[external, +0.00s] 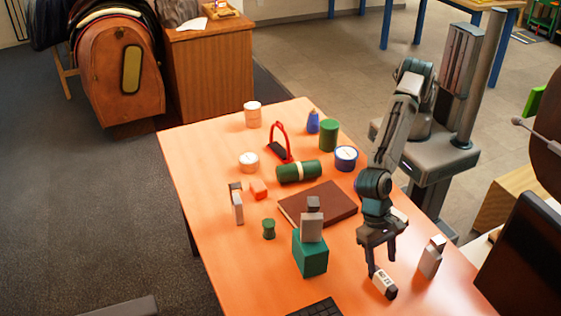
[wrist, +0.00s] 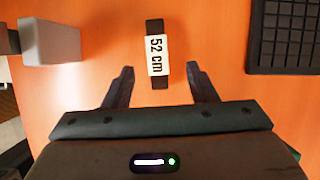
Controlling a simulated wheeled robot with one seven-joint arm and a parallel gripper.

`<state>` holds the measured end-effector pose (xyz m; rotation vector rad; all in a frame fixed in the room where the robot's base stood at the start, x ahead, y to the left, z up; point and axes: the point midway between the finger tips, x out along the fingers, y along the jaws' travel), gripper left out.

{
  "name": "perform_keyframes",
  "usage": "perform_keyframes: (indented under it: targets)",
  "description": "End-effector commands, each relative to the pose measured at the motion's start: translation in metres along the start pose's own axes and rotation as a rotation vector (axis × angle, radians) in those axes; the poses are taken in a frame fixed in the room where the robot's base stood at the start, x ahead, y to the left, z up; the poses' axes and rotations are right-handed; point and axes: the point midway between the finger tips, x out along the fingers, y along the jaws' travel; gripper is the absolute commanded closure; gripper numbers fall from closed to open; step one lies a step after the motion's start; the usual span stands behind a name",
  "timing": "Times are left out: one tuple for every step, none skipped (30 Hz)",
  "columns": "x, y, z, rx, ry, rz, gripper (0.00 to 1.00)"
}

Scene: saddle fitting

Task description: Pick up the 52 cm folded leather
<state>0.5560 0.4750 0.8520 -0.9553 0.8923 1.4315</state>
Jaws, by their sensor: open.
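The 52 cm folded leather is a short dark strip with a white label reading "52 cm" (wrist: 155,55). It lies flat on the orange table, and in the external view it is near the front right (external: 384,284). My gripper (wrist: 160,78) is open and empty. Its fingers point at the strip, with the strip's near end lying between the fingertips in the wrist view. In the external view my gripper (external: 383,268) hangs just above and behind the strip. I cannot tell the exact height of the fingertips over it.
A grey-and-white block (external: 432,257) stands right of the strip. A dark grid pad (wrist: 285,35) lies right in the wrist view. A brown book-like slab (external: 318,203) lies behind.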

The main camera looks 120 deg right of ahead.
Motion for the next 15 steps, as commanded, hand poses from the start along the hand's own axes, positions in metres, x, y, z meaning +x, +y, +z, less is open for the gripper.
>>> perform_keyframes:
  targets:
    - [0.008, 0.0, 0.0, 0.0, 0.001, 0.0, 0.48]
    - [0.011, 0.0, 0.0, 0.0, 0.0, 0.0, 0.48]
    - [0.015, 0.0, 0.0, -0.001, 0.0, 0.0, 0.48]
    - [0.017, 0.0, 0.0, -0.001, 0.0, 0.0, 0.48]
    - [0.018, 0.0, 0.0, -0.001, 0.0, -0.001, 0.48]
    - [0.02, -0.001, 0.0, -0.001, 0.0, -0.001, 0.48]
    - [0.022, 0.0, 0.0, -0.001, 0.0, -0.001, 0.48]
    - [0.024, 0.0, 0.0, -0.001, 0.0, -0.002, 0.48]
    - [0.028, 0.001, 0.0, -0.001, 0.0, -0.001, 0.48]
    - [0.032, 0.001, -0.001, -0.001, 0.001, 0.0, 0.48]
    - [0.037, 0.002, -0.001, 0.0, 0.002, 0.001, 0.48]
    - [0.043, 0.003, -0.001, 0.0, 0.002, 0.001, 0.48]
    - [0.048, 0.004, -0.001, 0.0, 0.001, 0.0, 0.48]
    - [0.053, 0.004, -0.002, 0.0, 0.002, 0.001, 0.48]
    - [0.058, 0.004, -0.002, 0.0, 0.001, 0.001, 0.48]
